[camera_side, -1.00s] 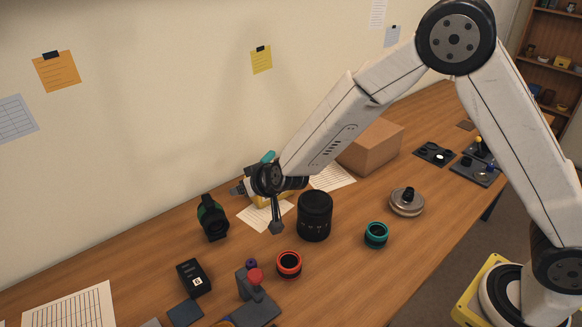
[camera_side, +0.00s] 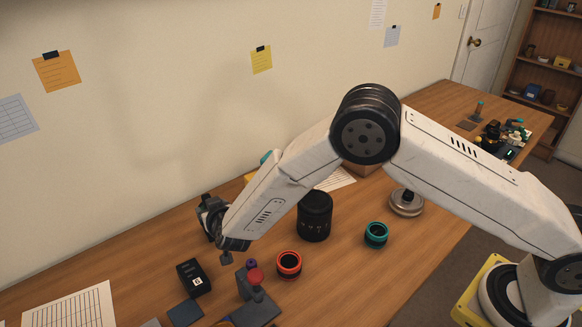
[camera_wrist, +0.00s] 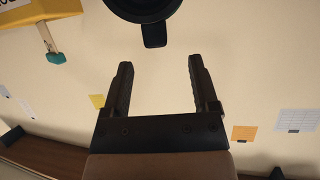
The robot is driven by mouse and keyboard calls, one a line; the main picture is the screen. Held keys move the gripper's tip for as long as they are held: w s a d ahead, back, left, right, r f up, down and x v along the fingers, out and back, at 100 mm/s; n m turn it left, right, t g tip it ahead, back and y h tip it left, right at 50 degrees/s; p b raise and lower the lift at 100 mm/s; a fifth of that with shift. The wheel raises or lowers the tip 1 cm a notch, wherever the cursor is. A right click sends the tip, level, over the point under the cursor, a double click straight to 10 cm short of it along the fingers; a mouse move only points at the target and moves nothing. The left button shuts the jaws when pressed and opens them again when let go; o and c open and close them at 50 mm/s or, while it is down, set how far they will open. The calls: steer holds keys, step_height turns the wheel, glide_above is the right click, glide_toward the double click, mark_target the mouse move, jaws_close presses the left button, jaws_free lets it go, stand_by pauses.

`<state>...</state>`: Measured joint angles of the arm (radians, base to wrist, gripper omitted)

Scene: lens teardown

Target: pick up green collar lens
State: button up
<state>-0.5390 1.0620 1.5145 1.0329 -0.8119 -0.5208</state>
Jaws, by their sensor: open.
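The green collar lens is mostly hidden behind my gripper (camera_side: 207,203) in the side view, at the left near the wall. In the wrist view, a dark round body with a short foot (camera_wrist: 154,36) is cut off by the top edge. The dark body lies beyond the fingertips with a visible gap in the picture. I cannot tell whether a finger touches the lens in the side view.
A tall black lens (camera_side: 314,216), a red ring (camera_side: 289,264) and a teal ring (camera_side: 376,235) stand to the right. A black box (camera_side: 194,277) and a red-knobbed stand (camera_side: 256,290) are in front. The wall is close behind. Open desk lies at the lower right.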

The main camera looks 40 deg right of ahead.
mark_target(206, 198)
steer(key=shift+x, duration=1.05)
steer(key=shift+w, duration=0.1)
steer(key=shift+x, duration=2.5)
steer(key=shift+d+f, duration=0.15)
jaws_close()
